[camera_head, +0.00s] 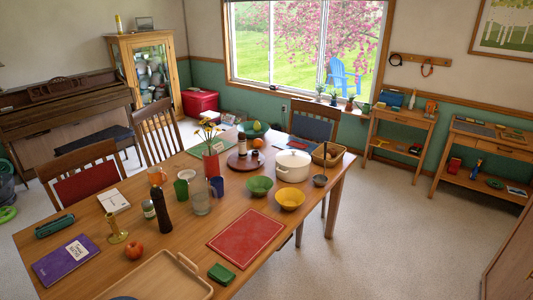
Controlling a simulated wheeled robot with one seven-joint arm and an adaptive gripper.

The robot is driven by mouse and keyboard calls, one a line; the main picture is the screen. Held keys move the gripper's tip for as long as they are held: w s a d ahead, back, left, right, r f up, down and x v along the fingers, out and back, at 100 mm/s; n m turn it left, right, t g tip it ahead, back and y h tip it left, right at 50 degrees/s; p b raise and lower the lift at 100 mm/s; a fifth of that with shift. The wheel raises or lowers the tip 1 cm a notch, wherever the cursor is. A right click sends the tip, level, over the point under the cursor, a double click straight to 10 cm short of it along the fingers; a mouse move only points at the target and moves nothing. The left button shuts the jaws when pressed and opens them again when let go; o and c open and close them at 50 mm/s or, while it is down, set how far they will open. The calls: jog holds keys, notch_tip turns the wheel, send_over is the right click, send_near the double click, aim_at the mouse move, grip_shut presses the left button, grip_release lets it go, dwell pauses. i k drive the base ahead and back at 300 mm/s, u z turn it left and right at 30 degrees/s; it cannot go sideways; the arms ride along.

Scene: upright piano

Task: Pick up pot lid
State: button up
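A white pot (292,173) stands on the wooden dining table, right of its middle toward the far end. Its white pot lid (293,158) sits on top of it, with a small knob at the centre. My gripper is not in view, so its state and its distance from the lid do not show.
Green (260,186) and yellow (290,198) bowls stand in front of the pot. A small dark pot (320,181) and a basket (329,154) are to its right, and a round brown tray (244,164) with jars to its left. Open floor (400,235) lies right of the table.

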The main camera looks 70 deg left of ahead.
aim_at(289, 158)
jog(key=u, duration=0.75)
jog(key=i, duration=2.5)
jog(key=u, duration=2)
